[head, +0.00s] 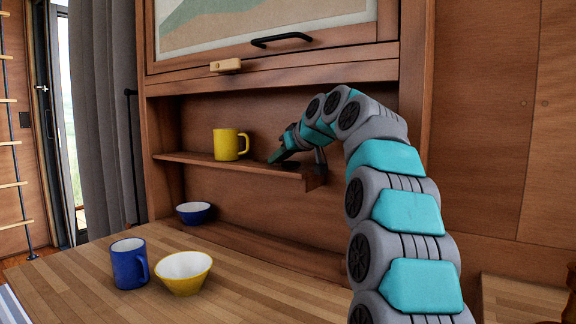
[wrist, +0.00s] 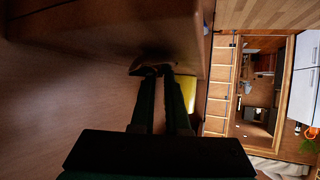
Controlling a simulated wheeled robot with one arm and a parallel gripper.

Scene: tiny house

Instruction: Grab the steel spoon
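My gripper (head: 275,158) is at the right part of the wooden shelf, just right of the yellow mug, with its tips low over the shelf board. In the wrist view my gripper's two dark fingers (wrist: 159,73) run close together, with a narrow gap between them. A small dark shape lies at their tips; I cannot tell whether it is the steel spoon or shadow. I cannot make out the spoon clearly in either view. Whether the fingers hold anything is too dark to tell.
The yellow mug (head: 229,144) stands on the shelf (head: 200,160), and its yellow side (wrist: 188,91) shows beside my fingers. Below are a blue bowl (head: 194,213), a blue mug (head: 129,264) and a yellow bowl (head: 184,273). A cabinet panel (head: 270,62) is above.

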